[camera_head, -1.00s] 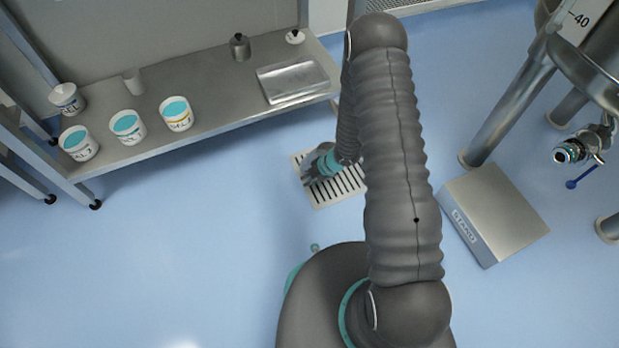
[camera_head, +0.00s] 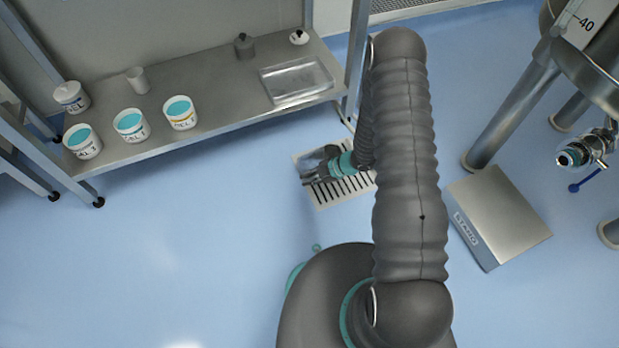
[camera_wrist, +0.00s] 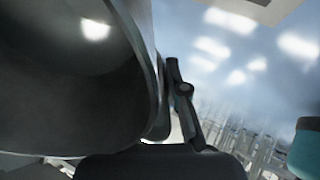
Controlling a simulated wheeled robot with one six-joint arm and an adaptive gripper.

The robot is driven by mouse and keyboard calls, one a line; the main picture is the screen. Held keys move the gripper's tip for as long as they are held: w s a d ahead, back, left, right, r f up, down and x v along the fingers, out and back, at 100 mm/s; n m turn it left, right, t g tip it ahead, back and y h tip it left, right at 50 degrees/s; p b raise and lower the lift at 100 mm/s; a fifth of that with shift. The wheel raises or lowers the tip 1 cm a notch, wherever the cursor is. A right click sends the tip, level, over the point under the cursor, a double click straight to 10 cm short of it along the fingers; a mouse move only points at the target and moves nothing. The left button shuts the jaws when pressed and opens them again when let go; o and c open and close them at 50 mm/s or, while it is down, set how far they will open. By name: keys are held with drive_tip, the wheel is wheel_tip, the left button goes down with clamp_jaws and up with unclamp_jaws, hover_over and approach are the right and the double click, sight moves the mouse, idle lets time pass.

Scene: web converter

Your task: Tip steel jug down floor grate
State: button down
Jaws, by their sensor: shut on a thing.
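The steel jug (camera_head: 316,157) is at my gripper over the far-left part of the floor grate (camera_head: 322,198), a pale slotted panel in the blue floor. My gripper (camera_head: 313,179) is shut on the jug, reaching in from the right. In the wrist view the jug (camera_wrist: 70,100) fills the left side as a large curved grey wall, close to the gripper finger (camera_wrist: 188,105). The jug looks tilted, but its exact angle and any contents cannot be made out. My wrist hides part of the grate.
A steel box (camera_head: 500,215) and a legged vessel (camera_head: 590,60) stand at right. The floor at left is clear.

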drive_tip(key=shift+r+y+b, duration=0.4)
drive_tip(key=shift+r+y, duration=0.1)
drive_tip(key=shift+y, duration=0.35)
drive_tip(key=shift+r+y+b, duration=0.4)
drive_tip(key=shift+r+y, duration=0.05)
drive_tip(key=shift+y, duration=0.4)
drive_tip(key=shift+r+m+y+b, duration=0.3)
drive_tip(key=shift+r+y+b, duration=0.1)
drive_tip(key=shift+y+b, duration=0.25)
drive_tip(key=shift+d+r+y, duration=0.1)
drive_tip(key=shift+y, duration=0.15)
drive_tip(key=shift+d+r+y+b, duration=0.1)
drive_tip(key=shift+r+y+b, duration=0.2)
drive_tip(key=shift+r+y, duration=0.35)
drive_tip(key=shift+d+r+m+t+y, duration=0.15)
drive_tip(key=shift+r+m+y, duration=0.1)
drive_tip(key=shift+y, duration=0.45)
drive_tip(key=shift+d+r+m+t+y, duration=0.15)
drive_tip(key=shift+r+y, duration=0.1)
drive_tip(key=shift+y, duration=0.4)
drive_tip(key=shift+r, duration=0.1)
idle(0.7)
drive_tip(key=shift+r, duration=0.1)
idle(0.7)
drive_tip(key=shift+r+p, duration=0.95)
drive_tip(key=shift+r, duration=0.5)
